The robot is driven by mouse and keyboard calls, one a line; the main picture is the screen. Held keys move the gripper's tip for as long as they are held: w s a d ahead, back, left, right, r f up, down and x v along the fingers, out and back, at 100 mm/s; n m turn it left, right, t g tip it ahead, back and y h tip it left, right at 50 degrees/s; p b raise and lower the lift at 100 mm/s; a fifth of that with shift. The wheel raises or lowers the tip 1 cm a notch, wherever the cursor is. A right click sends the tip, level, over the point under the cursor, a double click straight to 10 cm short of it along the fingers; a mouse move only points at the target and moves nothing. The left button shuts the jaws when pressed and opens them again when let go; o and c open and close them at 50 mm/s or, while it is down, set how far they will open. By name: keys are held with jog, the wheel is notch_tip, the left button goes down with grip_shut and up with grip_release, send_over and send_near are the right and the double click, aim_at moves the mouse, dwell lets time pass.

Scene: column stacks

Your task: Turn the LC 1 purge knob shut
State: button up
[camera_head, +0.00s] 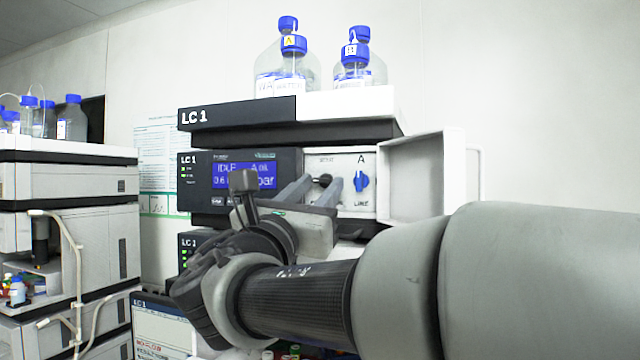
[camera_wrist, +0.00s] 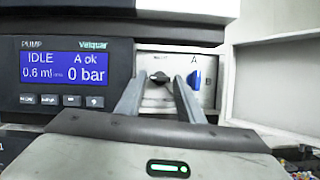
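The LC 1 pump (camera_head: 197,180) has a lit blue display reading IDLE, and in the wrist view the display (camera_wrist: 64,68) reads 0 bar. In the recess right of it, a small black knob (camera_wrist: 158,77) sits on a white panel, its bar looking roughly level. It also shows in the head view (camera_head: 324,180). A blue knob (camera_wrist: 195,79) under the letter A is to its right. My gripper (camera_wrist: 159,83) points at the panel, fingers apart, one on each side of the black knob. Gaps seem to remain; contact cannot be told.
A white door (camera_head: 415,178) stands open right of the recess, close to my gripper. Bottles with blue caps (camera_head: 289,70) stand in the tray (camera_head: 240,113) on top. Another instrument stack (camera_head: 70,215) with tubing stands at the left.

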jog(key=shift+c, duration=0.4)
jog(key=c, duration=0.7)
jog(key=shift+m+b, duration=0.35)
jog(key=shift+m, duration=0.05)
jog(key=m+g+h+b, duration=0.1)
jog(key=m+h+b, duration=0.1)
jog(key=m, duration=0.1)
jog(key=shift+a+m, duration=0.1)
jog(key=shift+m, duration=0.3)
jog(key=m, duration=0.2)
jog(key=m+g+h+b, duration=0.1)
jog(key=shift+w+a+r+m+g, duration=0.1)
jog(key=shift+a+m+g, duration=0.05)
jog(key=shift+m+g, duration=0.2)
jog(key=m+g, duration=0.1)
jog(key=m, duration=0.1)
jog(key=m+h, duration=0.1)
jog(key=m, duration=0.1)
jog(key=m+g, duration=0.1)
jog(key=m, duration=0.2)
jog(key=shift+a+r+g, duration=0.15)
jog(key=shift+r+g, duration=0.15)
jog(key=shift+g, duration=0.05)
jog(key=m, duration=0.1)
jog(key=m+g+p, duration=0.1)
jog(key=m, duration=0.1)
jog(key=m+g, duration=0.1)
jog(key=m, duration=0.1)
jog(key=shift+r+m, duration=0.25)
